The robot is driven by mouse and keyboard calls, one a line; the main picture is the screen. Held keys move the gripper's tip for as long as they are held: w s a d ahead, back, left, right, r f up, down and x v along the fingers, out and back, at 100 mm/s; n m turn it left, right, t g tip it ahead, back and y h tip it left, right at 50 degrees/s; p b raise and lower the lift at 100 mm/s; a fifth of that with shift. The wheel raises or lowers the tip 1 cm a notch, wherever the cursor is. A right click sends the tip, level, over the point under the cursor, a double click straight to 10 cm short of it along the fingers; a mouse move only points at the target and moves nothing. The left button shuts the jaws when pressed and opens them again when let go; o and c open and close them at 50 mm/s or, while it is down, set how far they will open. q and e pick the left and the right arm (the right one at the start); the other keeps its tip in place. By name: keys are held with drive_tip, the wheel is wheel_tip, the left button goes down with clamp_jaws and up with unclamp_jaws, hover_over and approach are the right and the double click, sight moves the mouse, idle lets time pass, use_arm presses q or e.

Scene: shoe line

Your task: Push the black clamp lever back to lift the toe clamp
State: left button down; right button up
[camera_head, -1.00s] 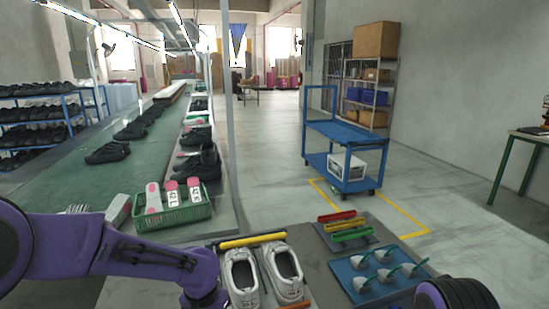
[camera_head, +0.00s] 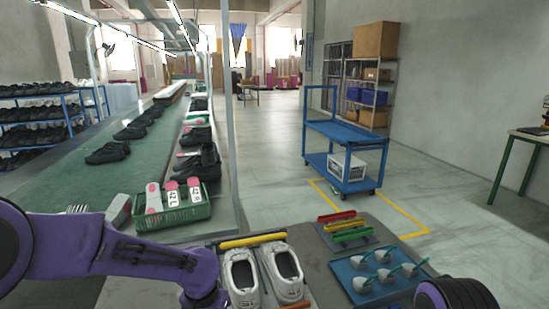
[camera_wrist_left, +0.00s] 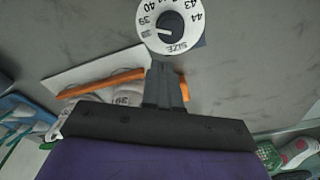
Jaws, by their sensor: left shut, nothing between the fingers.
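My left gripper (camera_wrist_left: 160,66) is shut and empty in the left wrist view. Its dark fingertips are just below a round white size dial (camera_wrist_left: 171,27) with a black knob; whether they touch it I cannot tell. I cannot make out the black clamp lever or the toe clamp in either view. In the head view my purple left arm reaches in from the left, and its gripper is below the picture edge. A pair of white shoes (camera_head: 241,280) lies on the bench beside that arm. My right gripper is not in view.
A yellow bar (camera_head: 253,241) lies behind the shoes. A blue tray (camera_head: 345,271) with several small white-and-green tools is to the right. Coloured bars (camera_head: 350,235) lie behind it. A green basket (camera_head: 205,212) holds pink-and-white pieces at the conveyor (camera_head: 75,178). An orange bar (camera_wrist_left: 105,84) crosses near my fingers.

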use_arm(q)
drive_tip(key=shift+w+a+r+p, duration=0.1)
drive_tip(key=shift+w+a+p, duration=0.15)
drive_tip(key=shift+w, duration=0.4)
drive_tip(key=shift+w+a+p, duration=0.15)
drive_tip(key=shift+w+p, duration=0.2)
drive_tip(key=shift+w, duration=0.25)
wheel_tip(320, 180, up, 9)
drive_tip(key=s+p, duration=0.1)
drive_tip(key=p, duration=1)
drive_tip(key=shift+s+d, duration=0.15)
drive_tip(key=shift+d, duration=0.05)
